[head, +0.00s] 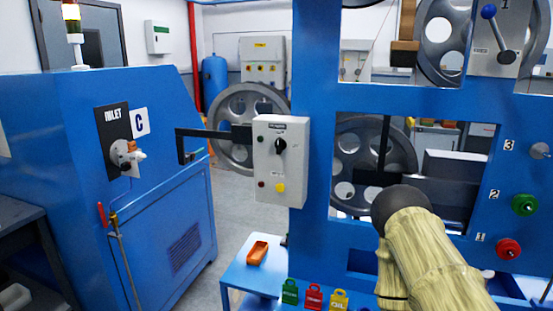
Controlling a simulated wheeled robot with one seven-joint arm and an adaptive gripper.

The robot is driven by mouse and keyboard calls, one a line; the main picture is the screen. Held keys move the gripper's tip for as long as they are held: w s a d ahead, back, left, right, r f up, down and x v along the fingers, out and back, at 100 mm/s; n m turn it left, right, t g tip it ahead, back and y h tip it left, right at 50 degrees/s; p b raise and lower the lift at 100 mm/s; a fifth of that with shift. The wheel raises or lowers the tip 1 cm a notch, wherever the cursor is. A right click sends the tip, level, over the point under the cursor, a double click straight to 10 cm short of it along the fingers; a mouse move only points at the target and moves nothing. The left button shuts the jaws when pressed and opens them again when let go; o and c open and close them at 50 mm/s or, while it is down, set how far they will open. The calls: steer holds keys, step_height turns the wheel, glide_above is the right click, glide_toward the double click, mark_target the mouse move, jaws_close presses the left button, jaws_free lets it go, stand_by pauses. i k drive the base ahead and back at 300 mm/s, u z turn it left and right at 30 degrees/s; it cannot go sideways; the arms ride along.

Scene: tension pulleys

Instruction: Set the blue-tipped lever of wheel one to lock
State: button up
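The blue-tipped lever (495,30) is at the upper right. Its round blue knob is up and to the left of its pivot, so the lever leans left of upright. It is mounted on a grey plate (507,62) marked 1, in front of a large grey spoked wheel (430,42). Any lock marking on the plate is too small to read. My arm, in a pale yellow sleeve, rises from the lower right to a dark rounded joint, well below the lever. No gripper fingers can be made out.
A blue machine frame (312,110) surrounds the wheels. A grey control box (280,160) is fixed to its left post. Green (525,204) and red (508,249) knobs are on the right post. Coloured padlock-like tags (314,296) are in front. Open floor lies to the left.

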mark_target(506, 57)
steer(key=z, duration=2.35)
steer(key=k, duration=0.6)
steer(key=u, duration=1.7)
